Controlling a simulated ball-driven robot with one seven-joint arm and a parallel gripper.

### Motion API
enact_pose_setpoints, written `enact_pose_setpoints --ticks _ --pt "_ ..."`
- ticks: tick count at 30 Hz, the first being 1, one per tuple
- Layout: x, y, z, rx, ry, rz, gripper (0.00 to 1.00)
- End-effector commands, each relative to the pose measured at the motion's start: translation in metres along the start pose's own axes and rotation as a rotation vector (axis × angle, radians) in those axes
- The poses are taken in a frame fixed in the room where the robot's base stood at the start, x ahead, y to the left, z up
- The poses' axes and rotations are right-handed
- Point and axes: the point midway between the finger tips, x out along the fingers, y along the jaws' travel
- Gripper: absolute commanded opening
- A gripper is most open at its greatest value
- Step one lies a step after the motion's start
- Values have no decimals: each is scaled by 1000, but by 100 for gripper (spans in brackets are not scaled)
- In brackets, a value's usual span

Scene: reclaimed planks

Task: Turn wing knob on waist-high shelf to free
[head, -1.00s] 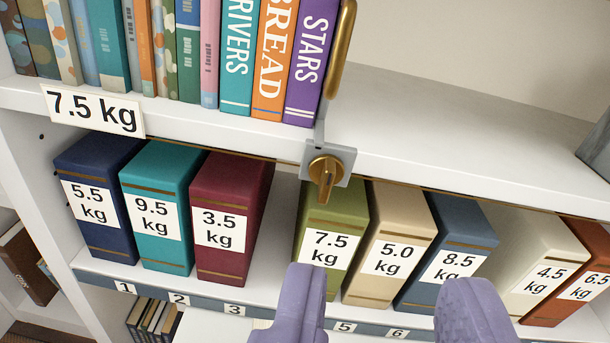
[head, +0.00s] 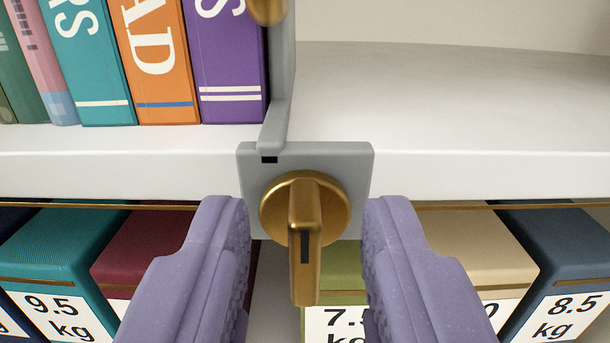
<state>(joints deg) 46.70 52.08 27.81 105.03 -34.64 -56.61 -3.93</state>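The brass wing knob (head: 304,235) sits on a grey square plate (head: 354,163) at the front edge of the white shelf (head: 450,172). Its wing points down, with a dark mark on its face. A small black mark shows at the plate's upper left. My gripper (head: 306,225) is open, its two purple padded fingers on either side of the knob. I see gaps between both fingers and the wing, so it holds nothing. A grey bookend bracket (head: 280,90) rises from the plate beside the books.
Upright books stand on the shelf to the left, the purple one (head: 222,60) nearest the bracket. The shelf right of the bracket is clear. Below are weight-labelled boxes: teal 9.5 kg (head: 65,245), dark red, green, cream (head: 470,250) and blue 8.5 kg (head: 565,240).

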Motion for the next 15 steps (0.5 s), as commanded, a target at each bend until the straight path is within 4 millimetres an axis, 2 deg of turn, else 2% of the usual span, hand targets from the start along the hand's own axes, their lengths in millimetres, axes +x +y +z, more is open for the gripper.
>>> enact_pose_setpoints --ticks 9,11,14,15 --pt "6 0 -1 0 0 0 36" --pt "6 0 -1 0 0 0 25" --pt "6 0 -1 0 0 0 2" --pt "6 0 -1 0 0 0 0"
